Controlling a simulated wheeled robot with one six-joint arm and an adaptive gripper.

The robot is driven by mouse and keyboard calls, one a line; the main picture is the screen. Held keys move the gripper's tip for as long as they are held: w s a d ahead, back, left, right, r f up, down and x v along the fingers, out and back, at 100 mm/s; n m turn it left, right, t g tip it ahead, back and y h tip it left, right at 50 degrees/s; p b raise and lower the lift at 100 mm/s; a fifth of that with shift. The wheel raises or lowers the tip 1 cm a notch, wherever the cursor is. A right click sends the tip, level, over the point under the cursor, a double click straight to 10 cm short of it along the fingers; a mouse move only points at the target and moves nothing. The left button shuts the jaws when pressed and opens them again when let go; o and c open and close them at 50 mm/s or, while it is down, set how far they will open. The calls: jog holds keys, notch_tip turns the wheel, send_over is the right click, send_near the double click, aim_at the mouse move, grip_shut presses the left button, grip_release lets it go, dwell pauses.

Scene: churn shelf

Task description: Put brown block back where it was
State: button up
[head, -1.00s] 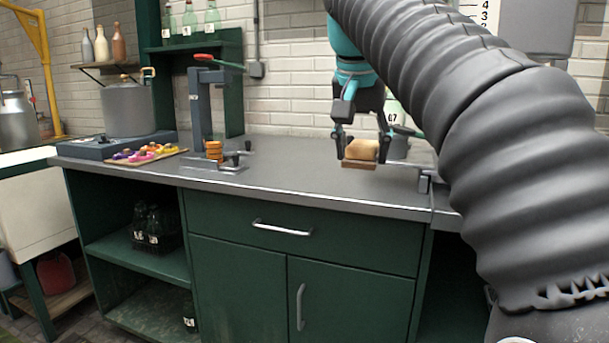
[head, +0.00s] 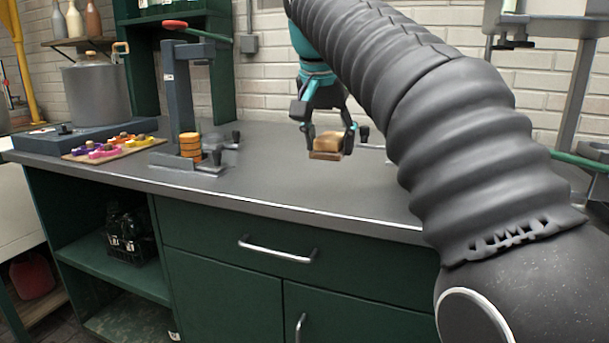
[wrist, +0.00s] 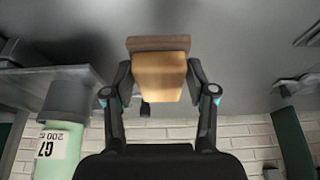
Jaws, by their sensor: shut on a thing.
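My gripper (head: 329,137) is shut on a tan-brown block (head: 327,144) with a darker brown slab on its outer side. In the head view it holds the block above the grey countertop (head: 290,187), right of the middle. In the wrist view the block (wrist: 160,77) sits between the two fingers of my gripper (wrist: 159,86), and its dark brown slab (wrist: 158,43) points away from the palm. The block's far side is hidden.
Further left are a board of colourful pieces (head: 108,150) and a metal pot (head: 97,93). A labelled green bottle (wrist: 58,150) shows in the wrist view.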

send_over(306, 186)
jog(key=s, duration=0.1)
jog(key=f, duration=0.3)
jog(key=shift+a+f, duration=0.2)
jog(key=shift+a, duration=0.05)
jog(key=shift+f+b, duration=0.9)
jog(key=shift+f, duration=1.05)
jog(key=shift+f, duration=0.2)
jog(key=o, duration=1.2)
jog(key=shift+r, duration=0.1)
jog(key=p+v, duration=0.4)
jog(key=v, duration=0.8)
jog(key=shift+r, duration=0.15)
